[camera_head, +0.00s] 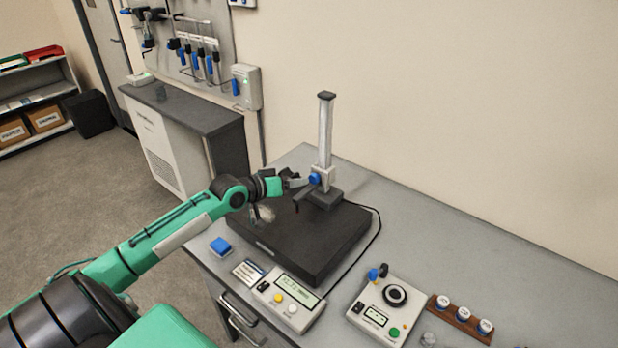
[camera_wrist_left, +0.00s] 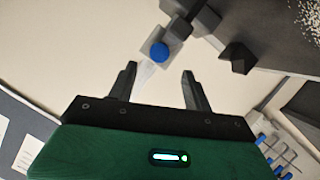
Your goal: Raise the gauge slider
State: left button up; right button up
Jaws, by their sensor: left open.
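The height gauge has a pale upright column (camera_head: 325,130) with a dark cap, standing on a black plate (camera_head: 300,240). Its slider (camera_head: 322,178), a pale block with a blue knob (camera_head: 315,179), sits low on the column, just above the dark foot. The slider also shows in the left wrist view (camera_wrist_left: 178,48), with the blue knob (camera_wrist_left: 159,52) facing the camera. My left gripper (camera_head: 296,181) is close to the slider, on its left. In the wrist view its two fingers (camera_wrist_left: 160,82) are apart and empty, with the knob beyond the tips. My right gripper is not in view.
A display box (camera_head: 290,300) and a control box (camera_head: 388,310) stand at the table's front. A cable runs along the plate's right side. A wooden rack (camera_head: 459,318) with several white-topped pieces is at the right. The table behind it is clear.

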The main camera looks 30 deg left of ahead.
aim_at(312, 179)
pick_arm(q)
jog(key=p+x, duration=0.1)
jog(key=x, duration=0.4)
jog(key=shift+w+d, duration=0.1)
jog(key=shift+w, duration=0.1)
jog(key=shift+w+d+f, duration=0.2)
jog(key=shift+w+f, duration=0.1)
jog(key=shift+w, duration=0.25)
grip_shut()
notch_tip(312, 179, up, 14)
jog(key=p, duration=0.9)
jog(key=shift+f, duration=0.3)
grip_release()
